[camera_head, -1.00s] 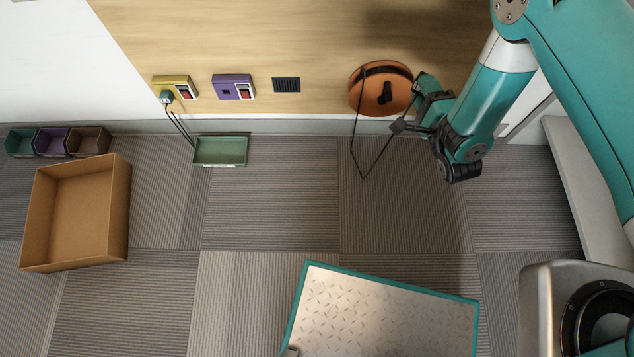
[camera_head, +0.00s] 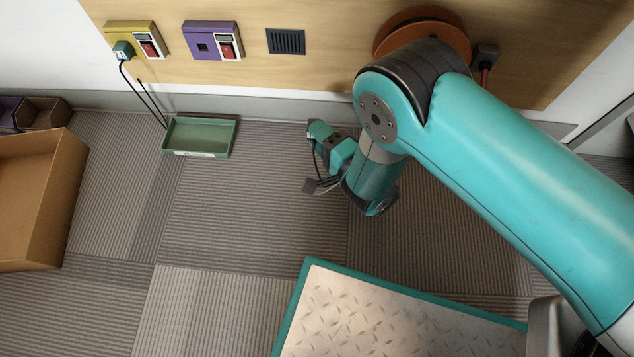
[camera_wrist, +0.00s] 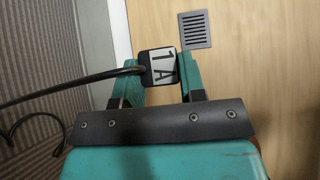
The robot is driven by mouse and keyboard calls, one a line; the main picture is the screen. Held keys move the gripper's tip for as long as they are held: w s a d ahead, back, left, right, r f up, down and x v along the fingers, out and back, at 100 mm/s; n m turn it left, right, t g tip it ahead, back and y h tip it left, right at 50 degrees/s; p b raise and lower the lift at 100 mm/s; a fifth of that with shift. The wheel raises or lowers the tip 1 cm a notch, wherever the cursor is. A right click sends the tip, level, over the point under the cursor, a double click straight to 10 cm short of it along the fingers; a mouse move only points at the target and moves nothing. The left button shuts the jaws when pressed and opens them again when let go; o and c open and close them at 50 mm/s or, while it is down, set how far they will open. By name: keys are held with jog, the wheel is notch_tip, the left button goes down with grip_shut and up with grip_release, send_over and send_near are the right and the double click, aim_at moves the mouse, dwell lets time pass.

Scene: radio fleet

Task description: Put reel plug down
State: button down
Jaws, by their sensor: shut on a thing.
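My gripper (camera_head: 321,134) hangs in front of the wood panel, to the right of the green tray, in the head view. A black cable (camera_wrist: 75,97) leaves the plug to the left and curls below. The orange cable reel (camera_head: 420,27) is mounted on the panel and partly hidden behind my arm. In the head view the plug is too small to make out clearly.
A green tray (camera_head: 234,139) lies on the carpet below the yellow socket (camera_head: 118,32), which holds a green plug (camera_head: 123,50), and the purple socket (camera_head: 203,46). A vent (camera_head: 286,41) is beside them. A cardboard box (camera_head: 62,200) stands left. A metal-topped platform (camera_head: 350,305) is in front.

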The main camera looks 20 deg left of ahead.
notch_tip(320, 180, down, 20)
jog(key=b, duration=1.2)
jog(key=shift+f, duration=0.15)
